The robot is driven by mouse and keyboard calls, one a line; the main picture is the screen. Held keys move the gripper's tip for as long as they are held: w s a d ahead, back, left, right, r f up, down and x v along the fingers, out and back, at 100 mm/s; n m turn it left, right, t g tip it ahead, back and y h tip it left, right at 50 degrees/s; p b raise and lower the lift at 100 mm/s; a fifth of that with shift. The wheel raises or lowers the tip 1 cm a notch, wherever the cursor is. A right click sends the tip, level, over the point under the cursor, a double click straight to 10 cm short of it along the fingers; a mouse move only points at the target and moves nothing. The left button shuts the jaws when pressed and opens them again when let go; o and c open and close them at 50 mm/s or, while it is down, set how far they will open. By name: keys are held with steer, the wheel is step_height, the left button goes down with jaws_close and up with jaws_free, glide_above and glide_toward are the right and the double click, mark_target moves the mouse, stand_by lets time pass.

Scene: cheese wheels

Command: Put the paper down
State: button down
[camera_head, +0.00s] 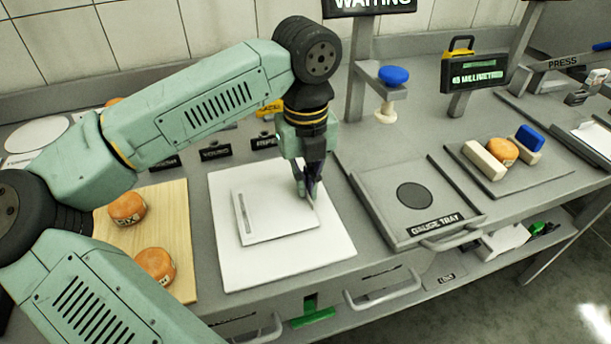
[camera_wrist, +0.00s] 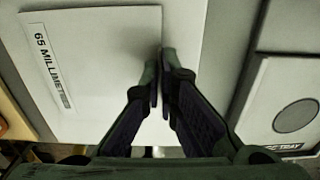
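The paper (camera_head: 283,207) is a white sheet with a printed strip along its left side. In the wrist view the paper (camera_wrist: 110,70) shows the label "65 MILLIMETRES". It lies flat over a larger white board (camera_head: 285,262); I cannot tell whether it touches the board or is held just above it. My gripper (camera_head: 308,192) points down at the paper's right edge. In the wrist view my gripper (camera_wrist: 162,75) has its fingers nearly together, with the paper's edge between them. The fingers hide the pinched part.
A wooden board (camera_head: 182,225) with orange cheese wheels (camera_head: 155,264) is to the left. The gauge tray (camera_head: 375,185) with a dark disc is close on the right. Farther right, another tray (camera_head: 535,180) holds a cheese wheel (camera_head: 503,151) and blocks. A blue-topped plunger (camera_head: 393,76) stands behind.

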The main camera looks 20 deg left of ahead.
steer(key=shift+f, duration=0.1)
steer(key=shift+f+b, duration=0.1)
steer(key=shift+b, duration=0.25)
steer(key=c, duration=1.8)
jaws_free()
step_height(320, 180, up, 12)
steer(key=b, duration=0.2)
steer(key=shift+r, duration=0.2)
